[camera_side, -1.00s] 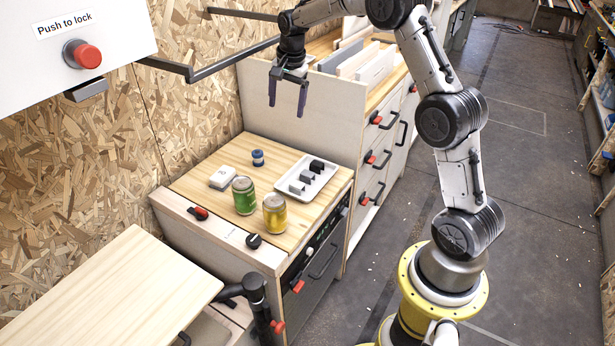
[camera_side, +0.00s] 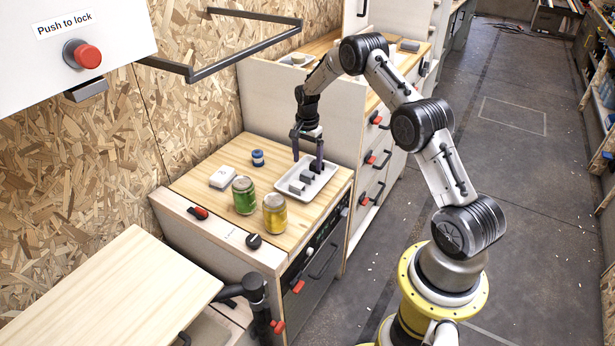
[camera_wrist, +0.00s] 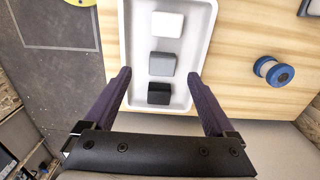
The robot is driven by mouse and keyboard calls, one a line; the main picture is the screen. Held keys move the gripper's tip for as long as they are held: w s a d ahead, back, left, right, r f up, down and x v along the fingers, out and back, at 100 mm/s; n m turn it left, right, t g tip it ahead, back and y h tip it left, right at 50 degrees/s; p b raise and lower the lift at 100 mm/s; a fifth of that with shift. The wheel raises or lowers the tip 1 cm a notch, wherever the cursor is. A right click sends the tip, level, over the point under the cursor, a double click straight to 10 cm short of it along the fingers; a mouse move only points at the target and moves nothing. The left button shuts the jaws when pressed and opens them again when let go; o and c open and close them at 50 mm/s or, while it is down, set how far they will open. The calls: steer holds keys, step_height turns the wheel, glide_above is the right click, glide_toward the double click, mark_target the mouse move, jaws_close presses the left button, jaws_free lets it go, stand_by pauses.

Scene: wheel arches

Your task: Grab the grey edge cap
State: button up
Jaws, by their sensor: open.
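The grey edge cap (camera_wrist: 162,64) sits in the middle of a row of three caps on a white tray (camera_wrist: 209,12). It also shows in the side view (camera_side: 306,176). A black cap (camera_wrist: 159,93) is on one side of it and a white cap (camera_wrist: 167,24) on the other. My gripper (camera_wrist: 160,74) is open and empty, pointing down over the tray. In the wrist view, its purple fingers lie left and right of the row, with the grey cap just beyond the tips. In the side view, my gripper (camera_side: 307,164) is low at the tray's far end.
The tray rests on a wooden counter top (camera_side: 215,161). A blue-and-white roll (camera_side: 258,158), a white box (camera_side: 223,177), a green jar (camera_side: 244,196) and a yellow jar (camera_side: 275,214) stand around it. A pale panel (camera_side: 345,110) rises behind the counter.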

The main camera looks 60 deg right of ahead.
mark_target(308, 172)
steer(key=shift+w+d+f, duration=0.1)
steer(key=shift+d+f, duration=0.1)
steer(key=shift+f, duration=0.7)
steer(key=shift+w+d+f, duration=0.1)
steer(key=shift+d+f, duration=0.1)
steer(key=shift+f, duration=0.7)
steer(key=shift+d+f, duration=0.2)
steer(key=shift+f, duration=0.7)
steer(key=c, duration=1.4)
